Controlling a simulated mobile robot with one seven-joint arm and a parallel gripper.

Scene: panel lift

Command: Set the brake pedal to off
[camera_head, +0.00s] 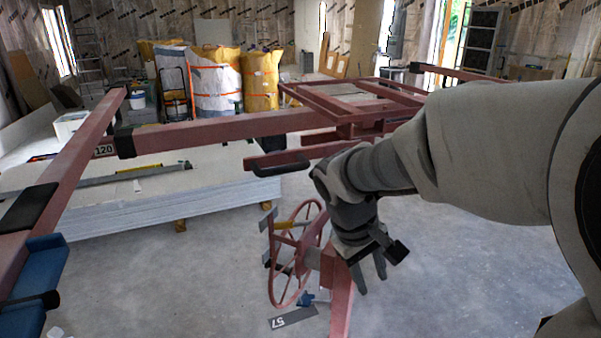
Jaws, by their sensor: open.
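The panel lift is a red-brown metal frame with a spoked wheel (297,254) below its cradle. My gripper and wrist hide part of the lift's column.
Long red bars (220,130) of the lift cross at upper left, one with a blue end piece (36,272). A stack of white panels (150,212) lies behind. Yellow and white sacks (214,80) stand farther back. The concrete floor (190,290) is clear at front left.

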